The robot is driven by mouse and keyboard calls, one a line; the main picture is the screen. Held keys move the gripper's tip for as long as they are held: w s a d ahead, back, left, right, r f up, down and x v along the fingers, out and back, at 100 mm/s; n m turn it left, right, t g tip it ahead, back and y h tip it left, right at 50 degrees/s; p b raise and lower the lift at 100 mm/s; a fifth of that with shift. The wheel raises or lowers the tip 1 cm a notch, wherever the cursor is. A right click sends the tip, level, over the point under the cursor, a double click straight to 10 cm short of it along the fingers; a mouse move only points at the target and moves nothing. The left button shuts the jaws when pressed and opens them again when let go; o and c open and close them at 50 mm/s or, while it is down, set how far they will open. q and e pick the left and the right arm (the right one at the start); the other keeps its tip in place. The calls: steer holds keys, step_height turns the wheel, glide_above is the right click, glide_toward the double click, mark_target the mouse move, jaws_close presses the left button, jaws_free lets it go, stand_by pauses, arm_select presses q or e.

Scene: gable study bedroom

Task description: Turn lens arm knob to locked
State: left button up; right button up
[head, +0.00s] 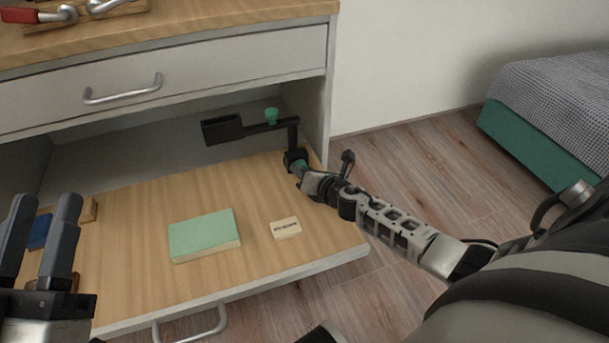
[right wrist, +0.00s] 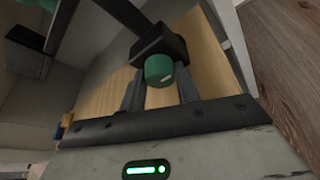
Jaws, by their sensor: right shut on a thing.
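The lens arm (head: 260,128) is a black jointed arm at the back right of the pulled-out wooden board, with a dark rectangular frame at its left end. A small green knob (head: 271,115) sits on top of its bar. A second green knob (right wrist: 159,69) with a pale mark is on the black block at the arm's base, clear in the right wrist view. My right gripper (head: 301,170) is at this base knob, its fingers on either side, shut on it. My left gripper (head: 45,235) is at the lower left, away from the lens arm, its two fingers apart with nothing between them.
A green book (head: 204,234) and a small labelled card (head: 285,227) lie on the board (head: 150,205). A blue item (head: 40,231) lies at its left. A closed drawer (head: 180,75) hangs above. A bed (head: 550,110) stands at the right beyond open floor.

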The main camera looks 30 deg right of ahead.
arm_select(q)
steer(key=shift+s+r+m+h+b, duration=0.15)
steer(key=shift+r+m+h+b, duration=0.15)
steer(key=shift+r+m+h, duration=0.45)
arm_select(e)
steer(key=shift+m, duration=0.3)
arm_select(q)
steer(key=shift+t, duration=0.3)
arm_select(e)
steer(key=o, duration=1)
